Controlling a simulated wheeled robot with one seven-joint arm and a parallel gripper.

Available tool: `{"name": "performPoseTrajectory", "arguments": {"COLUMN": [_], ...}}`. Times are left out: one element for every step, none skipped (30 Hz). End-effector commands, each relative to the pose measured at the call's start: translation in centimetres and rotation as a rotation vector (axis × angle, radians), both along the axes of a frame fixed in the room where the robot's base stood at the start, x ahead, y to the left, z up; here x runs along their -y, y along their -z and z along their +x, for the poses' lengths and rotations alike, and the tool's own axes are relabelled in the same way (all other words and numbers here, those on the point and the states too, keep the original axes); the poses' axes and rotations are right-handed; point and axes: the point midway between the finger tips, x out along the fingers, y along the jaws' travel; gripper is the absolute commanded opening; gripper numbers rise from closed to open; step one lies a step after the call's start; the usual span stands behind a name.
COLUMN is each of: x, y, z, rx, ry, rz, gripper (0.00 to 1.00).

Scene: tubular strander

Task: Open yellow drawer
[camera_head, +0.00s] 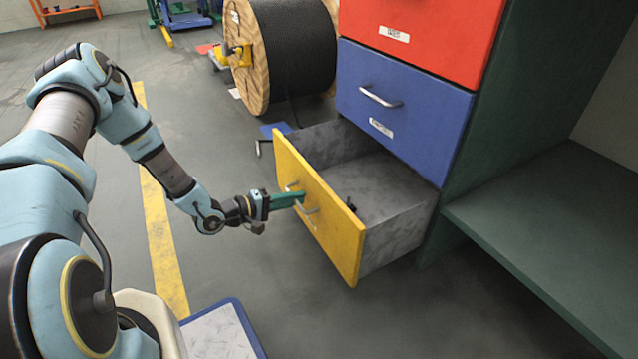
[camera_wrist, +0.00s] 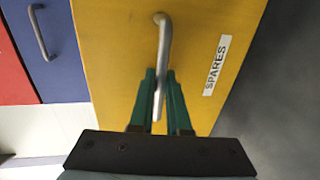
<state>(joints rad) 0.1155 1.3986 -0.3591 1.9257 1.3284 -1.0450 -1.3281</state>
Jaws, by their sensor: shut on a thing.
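The yellow drawer (camera_head: 328,222) is the lowest in the cabinet and stands pulled far out, with its grey inside in view. A small dark thing (camera_head: 351,204) is inside, just behind the front. My gripper (camera_head: 298,198) is at the drawer's front, its green fingers on the metal handle. In the wrist view, the fingers (camera_wrist: 160,98) are shut on the drawer handle (camera_wrist: 162,40), one on each side of it. The yellow front carries a white "SPARES" label (camera_wrist: 216,65).
Above are a shut blue drawer (camera_head: 405,110) and a red drawer (camera_head: 430,30). A green shelf (camera_head: 545,225) stands at the right. A large wooden cable reel (camera_head: 265,55) stands behind. The floor left of the drawer, with a yellow stripe (camera_head: 160,225), is mostly clear.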

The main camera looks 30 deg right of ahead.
Motion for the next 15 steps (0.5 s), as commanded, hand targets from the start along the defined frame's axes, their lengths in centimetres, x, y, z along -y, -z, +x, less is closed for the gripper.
{"name": "performPoseTrajectory", "arguments": {"x": [-1.2,-1.8,-2.6,-3.2,-3.6,-4.2,-4.6,-5.0,-5.5,-5.8,-6.0,-6.3,-6.5,-6.7,-6.9], "y": [-0.2,-0.2,-0.2,-0.2,-0.1,-0.1,-0.1,-0.1,-0.1,-0.1,-0.1,0.0,0.0,0.0,0.0], "z": [0.2,0.2,0.2,0.3,0.3,0.3,0.3,0.4,0.4,0.4,0.4,0.4,0.4,0.4,0.5], "rx": [-0.001,-0.001,0.000,0.000,0.000,-0.001,-0.001,0.000,0.000,0.000,0.000,0.000,0.000,0.000,0.000], "ry": [-0.003,-0.003,-0.003,-0.003,-0.003,-0.001,-0.002,-0.003,-0.002,-0.001,-0.001,-0.001,-0.001,-0.001,-0.001], "rz": [0.002,0.002,0.001,0.001,0.001,0.001,0.001,0.001,0.001,0.000,0.000,0.000,0.000,0.001,0.001], "gripper": [0.00,0.00,0.00,0.00,0.00,0.00,0.00,0.00,0.00,0.00,0.00,0.00,0.00,0.00,0.00]}}
